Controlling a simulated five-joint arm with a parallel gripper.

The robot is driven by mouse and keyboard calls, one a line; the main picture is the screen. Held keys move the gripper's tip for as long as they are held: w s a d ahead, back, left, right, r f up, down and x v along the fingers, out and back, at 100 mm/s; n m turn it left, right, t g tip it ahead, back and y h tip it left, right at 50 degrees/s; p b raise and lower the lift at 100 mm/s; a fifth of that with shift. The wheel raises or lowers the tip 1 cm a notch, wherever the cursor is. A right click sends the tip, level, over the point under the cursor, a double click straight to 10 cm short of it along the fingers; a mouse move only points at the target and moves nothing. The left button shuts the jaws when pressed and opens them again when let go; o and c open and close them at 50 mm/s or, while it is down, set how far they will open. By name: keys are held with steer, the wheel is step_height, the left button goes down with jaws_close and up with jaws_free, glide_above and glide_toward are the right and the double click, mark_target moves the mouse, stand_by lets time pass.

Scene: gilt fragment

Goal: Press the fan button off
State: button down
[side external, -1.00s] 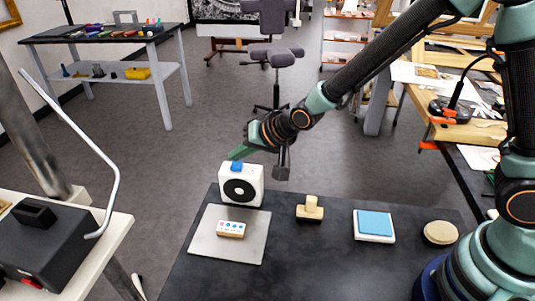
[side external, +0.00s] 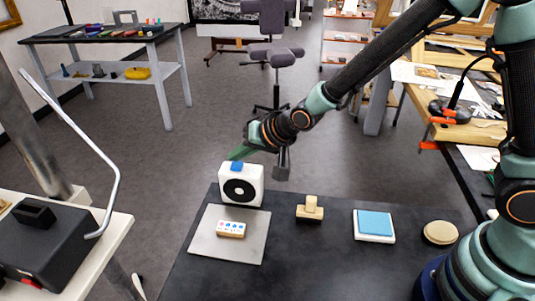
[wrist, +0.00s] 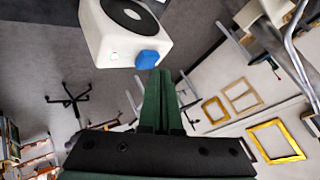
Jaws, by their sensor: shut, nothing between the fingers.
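The fan (side external: 241,187) is a small white box with a round black grille on its front. It stands at the back left of the dark table. A blue button (side external: 237,167) sits on its top. My gripper (side external: 236,155) is shut and empty, with its green fingertips just above and behind the button in the side view. In the wrist view, the fan (wrist: 118,42) is at the top, and the blue button (wrist: 147,59) shows next to the tips of my gripper (wrist: 160,75). I cannot tell whether the fingertips touch the button.
A grey plate (side external: 208,240) with a small block with coloured dots (side external: 231,229) lies in front of the fan. To the right are a wooden stamp (side external: 310,210), a blue-topped pad (side external: 375,225) and a round wooden disc (side external: 440,233). The dark table (side external: 320,262) is clear in front.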

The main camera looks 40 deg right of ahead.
mark_target(240, 167)
steer(key=shift+f, duration=0.15)
steer(key=shift+f, duration=0.4)
stand_by(0.5)
steer(key=shift+r, duration=0.55)
steer(key=shift+r, duration=3.05)
